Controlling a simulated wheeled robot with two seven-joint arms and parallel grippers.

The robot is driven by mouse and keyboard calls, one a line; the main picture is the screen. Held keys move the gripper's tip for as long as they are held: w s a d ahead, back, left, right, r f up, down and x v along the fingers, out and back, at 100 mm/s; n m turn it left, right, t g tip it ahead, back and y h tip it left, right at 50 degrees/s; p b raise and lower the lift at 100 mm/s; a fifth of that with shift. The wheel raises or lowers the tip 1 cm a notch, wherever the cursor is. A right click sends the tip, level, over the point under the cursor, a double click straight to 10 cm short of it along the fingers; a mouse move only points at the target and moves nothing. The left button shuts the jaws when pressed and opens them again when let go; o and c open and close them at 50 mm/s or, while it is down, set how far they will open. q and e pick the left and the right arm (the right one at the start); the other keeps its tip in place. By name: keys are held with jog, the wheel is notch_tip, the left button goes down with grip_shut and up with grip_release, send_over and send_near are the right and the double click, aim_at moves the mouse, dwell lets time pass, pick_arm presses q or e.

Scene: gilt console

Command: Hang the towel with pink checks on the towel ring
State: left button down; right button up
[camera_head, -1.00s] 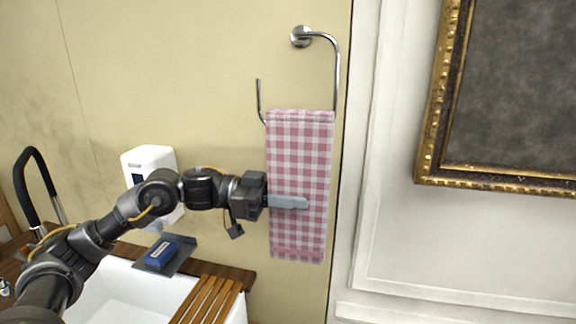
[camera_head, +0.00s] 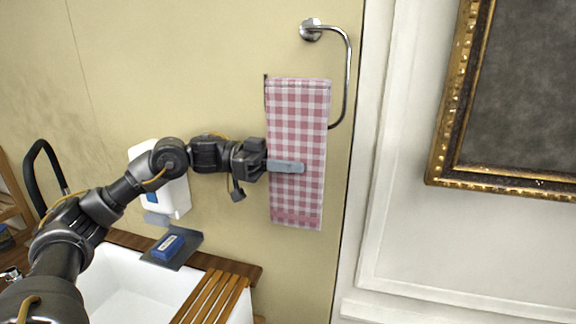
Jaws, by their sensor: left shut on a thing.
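The pink-checked towel (camera_head: 300,120) hangs upright, flat and folded over at its top. My left gripper (camera_head: 287,167) is shut on it at mid-height, coming from the left, with a grey finger across its front. The chrome towel ring (camera_head: 349,75) is an open hoop on a round wall mount (camera_head: 311,30). Its right side curves down and goes behind the towel's right edge. Its free left end shows just beside the towel's upper left edge. The lower bar is hidden by the towel; I cannot tell whether it lies between the towel's layers or behind both. My right gripper is not in view.
A white dispenser (camera_head: 178,198) is on the wall behind my left arm. Below are a white basin (camera_head: 125,290), a blue item (camera_head: 168,247) on a dark tray (camera_head: 188,254), and wooden slats (camera_head: 212,298). A gilt picture frame (camera_head: 438,150) hangs at right.

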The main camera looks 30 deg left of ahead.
pick_arm(q)
jog(key=shift+w+a+p, duration=0.6)
jog(key=shift+w+a, duration=0.05)
jog(key=shift+w, duration=1.85)
jog(key=shift+f+b, duration=2)
jog(key=shift+f, duration=1.9)
jog(key=c, duration=1.4)
grip_release()
